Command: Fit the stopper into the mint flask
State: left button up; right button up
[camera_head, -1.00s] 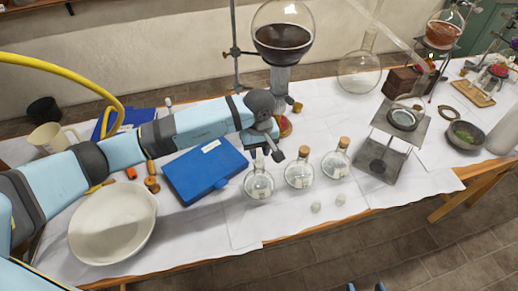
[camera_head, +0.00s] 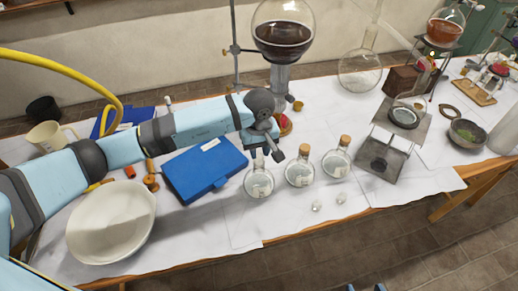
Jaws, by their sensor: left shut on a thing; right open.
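Three round glass flasks stand in a row near the table's front edge. The left flask (camera_head: 258,184) shows no cork; its neck top is partly behind my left gripper. The middle flask (camera_head: 300,174) and right flask (camera_head: 336,164) have brown corks. Which one is mint is not clear from the tint. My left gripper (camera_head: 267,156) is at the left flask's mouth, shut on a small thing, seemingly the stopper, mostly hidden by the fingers. Whether it touches the neck I cannot tell. My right gripper (camera_head: 366,288) shows only as two separate tips at the bottom edge, open.
A blue case (camera_head: 205,170) lies left of the flasks, a white bowl (camera_head: 111,222) further left. Two small clear pieces (camera_head: 316,206) lie in front of the flasks. A metal stand (camera_head: 397,133) is to the right. A large dark-filled flask (camera_head: 284,38) stands behind.

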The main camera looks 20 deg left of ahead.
pick_arm(q)
jog(key=shift+f, duration=0.2)
jog(key=shift+b, duration=0.35)
jog(key=shift+f, duration=0.1)
dwell(0.5)
jog(key=shift+f+b, duration=0.1)
jog(key=shift+b, duration=0.35)
jog(key=shift+f+b, duration=0.4)
jog(key=shift+b, duration=0.4)
dwell(1.4)
jog(key=o, duration=1.3)
